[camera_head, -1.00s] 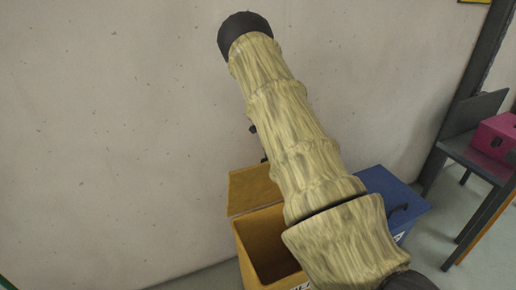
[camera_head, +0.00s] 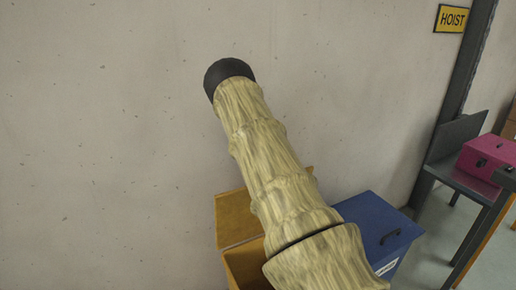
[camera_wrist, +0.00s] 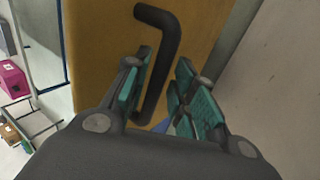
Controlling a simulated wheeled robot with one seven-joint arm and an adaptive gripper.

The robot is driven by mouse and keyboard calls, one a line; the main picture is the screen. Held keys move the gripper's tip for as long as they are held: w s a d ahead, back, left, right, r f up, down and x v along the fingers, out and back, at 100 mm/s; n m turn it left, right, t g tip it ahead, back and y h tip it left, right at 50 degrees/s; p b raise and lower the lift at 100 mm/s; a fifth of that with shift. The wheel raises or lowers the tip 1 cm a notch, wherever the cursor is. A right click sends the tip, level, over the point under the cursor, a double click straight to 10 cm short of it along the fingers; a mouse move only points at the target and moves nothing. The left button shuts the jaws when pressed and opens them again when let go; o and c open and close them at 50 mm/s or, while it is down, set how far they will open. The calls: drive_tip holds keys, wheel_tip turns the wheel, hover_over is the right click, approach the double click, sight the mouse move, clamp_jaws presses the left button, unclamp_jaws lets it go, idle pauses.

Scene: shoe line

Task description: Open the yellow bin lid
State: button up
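The yellow bin (camera_head: 246,270) stands low by the wall in the head view, partly behind my arm. Its lid (camera_head: 234,219) is raised at the back, with the bin's opening showing below it. In the wrist view the lid (camera_wrist: 100,45) fills the middle, with a bent black handle (camera_wrist: 166,50) on it. My gripper (camera_wrist: 163,90) is open, its teal-padded fingers apart on either side of the handle's lower part. I cannot tell whether a pad touches the handle. The gripper is hidden in the head view.
A blue bin (camera_head: 374,219) with a shut lid and dark handle stands right of the yellow one. A dark chair (camera_head: 455,155), a pink box (camera_head: 487,158) and a dark post (camera_head: 468,60) are at the right. The wall (camera_head: 100,120) is close behind the bins.

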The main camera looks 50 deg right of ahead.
wheel_tip(320, 180, up, 10)
drive_tip(key=shift+w+d, duration=0.15)
drive_tip(key=shift+d, duration=0.15)
idle(0.6)
drive_tip(key=shift+d+f, duration=0.1)
drive_tip(key=shift+f, duration=0.05)
